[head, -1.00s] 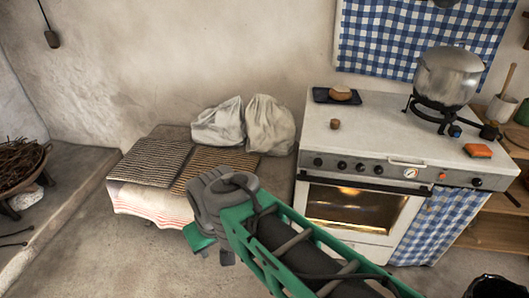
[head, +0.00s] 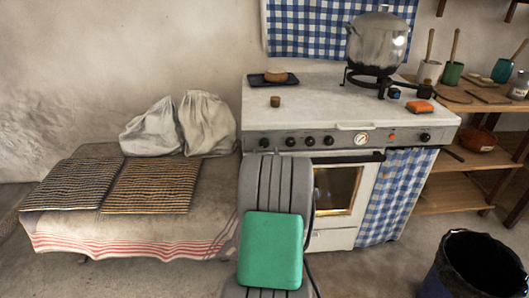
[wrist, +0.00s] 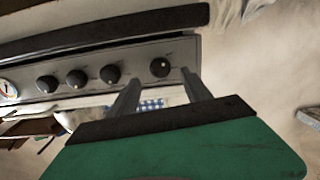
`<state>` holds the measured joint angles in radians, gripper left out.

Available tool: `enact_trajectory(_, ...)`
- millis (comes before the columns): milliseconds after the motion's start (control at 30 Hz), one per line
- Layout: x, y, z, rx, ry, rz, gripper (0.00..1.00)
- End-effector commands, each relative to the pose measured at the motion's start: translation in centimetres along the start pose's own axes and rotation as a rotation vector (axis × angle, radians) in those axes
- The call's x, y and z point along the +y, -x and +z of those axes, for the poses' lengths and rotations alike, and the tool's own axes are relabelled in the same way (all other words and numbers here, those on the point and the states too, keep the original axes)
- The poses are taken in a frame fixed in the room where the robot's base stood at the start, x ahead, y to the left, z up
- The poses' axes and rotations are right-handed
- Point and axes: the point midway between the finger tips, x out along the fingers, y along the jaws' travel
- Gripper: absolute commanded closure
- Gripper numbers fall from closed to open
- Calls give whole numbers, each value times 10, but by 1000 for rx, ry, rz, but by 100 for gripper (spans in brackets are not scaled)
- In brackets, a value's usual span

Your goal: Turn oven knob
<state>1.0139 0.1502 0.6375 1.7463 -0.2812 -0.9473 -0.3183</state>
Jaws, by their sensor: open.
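The white oven (head: 330,200) stands right of centre in the head view, with a row of dark round knobs on its front panel (head: 345,136). Its leftmost knob (head: 264,142) is just above my arm. In the wrist view the panel shows turned over, and the end knob (wrist: 160,67) appears just beyond and between the fingertips of my gripper (wrist: 160,78). The two fingers are apart and empty, and I see no contact with the knob. In the head view my arm hides the fingers.
A metal pot (head: 377,42) sits on the burner, and a dark tray (head: 268,79) is on the oven top. A cloth-covered bench (head: 140,232) stands left of the oven. A black bin (head: 482,268) is on the floor at the lower right.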

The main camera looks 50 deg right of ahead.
Motion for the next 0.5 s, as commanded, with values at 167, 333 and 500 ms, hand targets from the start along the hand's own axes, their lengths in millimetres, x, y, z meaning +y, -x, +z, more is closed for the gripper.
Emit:
enact_trajectory(167,-1,-35,1,-3,0,-1,43)
enact_trajectory(333,0,-52,0,-3,-1,0,43)
enact_trajectory(500,0,-54,0,-3,-1,-1,43)
